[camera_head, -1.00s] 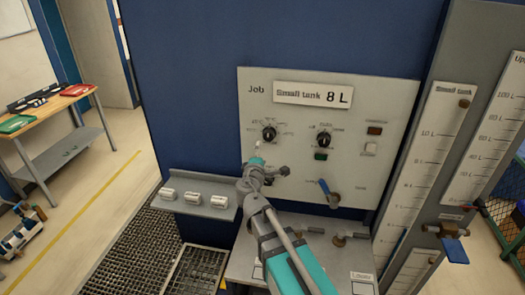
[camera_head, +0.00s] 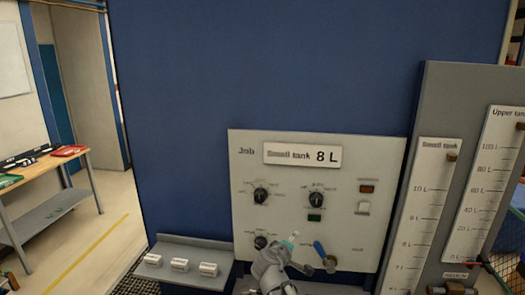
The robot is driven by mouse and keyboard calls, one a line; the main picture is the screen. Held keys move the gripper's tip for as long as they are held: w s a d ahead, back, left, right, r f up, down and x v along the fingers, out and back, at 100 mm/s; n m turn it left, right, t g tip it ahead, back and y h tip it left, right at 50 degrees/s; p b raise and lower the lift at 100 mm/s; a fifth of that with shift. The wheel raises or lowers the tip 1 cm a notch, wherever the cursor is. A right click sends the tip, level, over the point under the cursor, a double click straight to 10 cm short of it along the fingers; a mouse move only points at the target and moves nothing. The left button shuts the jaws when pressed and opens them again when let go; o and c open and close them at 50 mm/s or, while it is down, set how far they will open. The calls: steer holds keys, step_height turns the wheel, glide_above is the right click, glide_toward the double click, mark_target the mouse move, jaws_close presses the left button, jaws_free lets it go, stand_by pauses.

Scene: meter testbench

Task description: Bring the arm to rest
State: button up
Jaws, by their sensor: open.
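My arm rises from the bottom edge in front of the lower part of the grey control panel (camera_head: 375,225). My gripper (camera_head: 293,238) is small and partly hidden by the wrist; it is open, and I see nothing held in it. It shows in front of the panel, between a black knob (camera_head: 261,242) at its left and a blue lever (camera_head: 320,249) at its right. I cannot tell how far it is from the panel.
A grey shelf (camera_head: 225,248) with three white blocks juts out left of the panel. Tank scales (camera_head: 425,215) stand at the right. A wooden table (camera_head: 45,163) stands far left. A blue wall (camera_head: 270,65) rises behind. The floor at the left looks clear.

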steer(key=s+d+f+m+g+y+b, duration=0.1)
steer(key=s+d+f+m+g+b, duration=0.1)
steer(key=s+d+f+m+g, duration=0.3)
steer(key=s+d+f+m+g+b, duration=0.1)
steer(key=s+d+f+g, duration=0.15)
steer(key=f, duration=0.45)
steer(key=s+f+m+g+y+b, duration=0.3)
steer(key=s+f+y, duration=0.3)
steer(key=s, duration=0.4)
steer(key=shift+f+m+g, duration=0.6)
steer(key=shift+g, duration=0.25)
steer(key=shift+w+a, duration=0.1)
